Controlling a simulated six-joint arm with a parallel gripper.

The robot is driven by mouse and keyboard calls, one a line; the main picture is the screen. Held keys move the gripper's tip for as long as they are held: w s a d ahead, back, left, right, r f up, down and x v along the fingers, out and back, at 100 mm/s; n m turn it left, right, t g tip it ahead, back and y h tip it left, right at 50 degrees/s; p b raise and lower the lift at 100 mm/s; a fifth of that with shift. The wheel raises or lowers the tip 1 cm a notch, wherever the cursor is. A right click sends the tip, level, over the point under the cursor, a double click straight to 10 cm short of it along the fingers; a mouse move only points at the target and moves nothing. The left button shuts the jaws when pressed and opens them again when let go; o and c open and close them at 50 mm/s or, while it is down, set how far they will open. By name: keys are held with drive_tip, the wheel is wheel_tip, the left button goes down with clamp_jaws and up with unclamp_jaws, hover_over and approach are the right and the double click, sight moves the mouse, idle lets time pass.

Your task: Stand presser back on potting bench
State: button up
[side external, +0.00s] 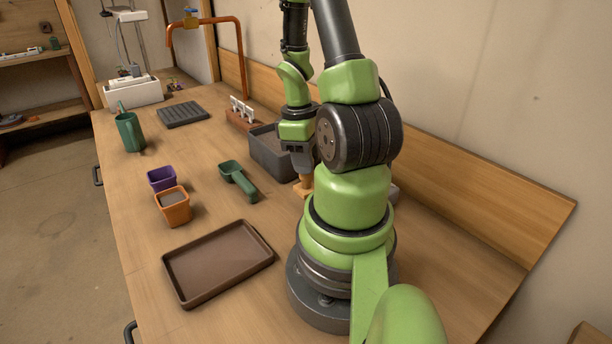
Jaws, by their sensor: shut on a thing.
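The presser (303,187) looks like a small tan wooden piece. It is at the lower end of my gripper (303,174), which is shut on it. It is at or just above the potting bench (235,215), beside the dark grey bin's near right corner; I cannot tell whether it touches the wood. My arm's base hides the area right of the presser and part of the presser itself.
The dark grey bin (268,158) stands just behind my gripper. A green scoop (238,180), orange pot (173,207), purple pot (161,179) and brown tray (218,264) lie to the left. A green watering can (130,132), black seed tray (183,114) and white-label holder (242,113) are farther back.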

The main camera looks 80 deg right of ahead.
drive_tip(key=shift+f, duration=1.9)
drive_tip(key=shift+f, duration=0.1)
drive_tip(key=o, duration=0.9)
drive_tip(key=shift+o, duration=0.2)
